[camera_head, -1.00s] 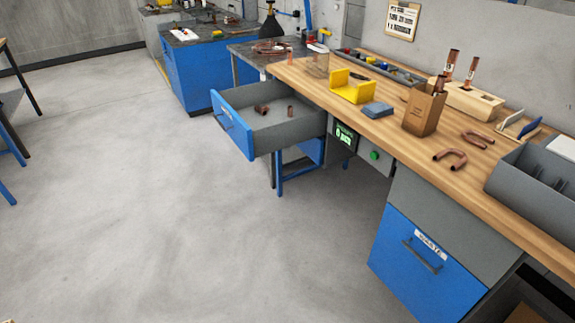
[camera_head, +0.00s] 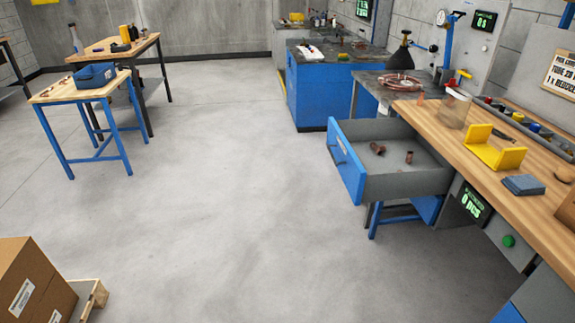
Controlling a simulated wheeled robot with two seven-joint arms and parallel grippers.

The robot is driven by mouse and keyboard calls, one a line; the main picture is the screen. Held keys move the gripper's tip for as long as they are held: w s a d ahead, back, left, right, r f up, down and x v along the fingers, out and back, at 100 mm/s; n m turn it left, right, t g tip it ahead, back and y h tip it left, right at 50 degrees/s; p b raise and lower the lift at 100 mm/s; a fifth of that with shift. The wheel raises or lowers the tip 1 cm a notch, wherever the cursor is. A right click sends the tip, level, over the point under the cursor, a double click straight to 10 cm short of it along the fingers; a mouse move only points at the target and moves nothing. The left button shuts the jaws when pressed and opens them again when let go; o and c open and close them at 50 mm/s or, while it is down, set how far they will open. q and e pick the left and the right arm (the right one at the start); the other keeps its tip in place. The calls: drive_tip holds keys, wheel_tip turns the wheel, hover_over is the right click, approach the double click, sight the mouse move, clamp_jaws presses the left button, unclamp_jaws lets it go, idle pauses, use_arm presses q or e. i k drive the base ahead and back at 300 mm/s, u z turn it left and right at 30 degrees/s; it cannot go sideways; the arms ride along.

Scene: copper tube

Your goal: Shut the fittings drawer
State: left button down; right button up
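The fittings drawer (camera_head: 400,186) stands pulled well out from under the wooden workbench, at the right of the view. It has grey walls and a blue front panel (camera_head: 346,163) with a handle, facing left into the room. A few small copper fittings (camera_head: 408,157) lie inside it. Neither of my grippers shows in the view, so nothing of mine is seen touching the drawer.
The wooden workbench (camera_head: 455,140) runs along the right, with a yellow holder (camera_head: 495,155) on it. A small blue-legged table (camera_head: 82,92) stands at left. Cardboard boxes (camera_head: 35,285) on a pallet are at bottom left. The middle floor (camera_head: 220,170) is clear.

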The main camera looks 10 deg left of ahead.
sight(368, 176)
drive_tip(key=u, duration=0.25)
drive_tip(key=i, duration=0.9)
drive_tip(key=z, duration=0.8)
drive_tip(key=i, duration=0.55)
drive_tip(key=z, duration=0.6)
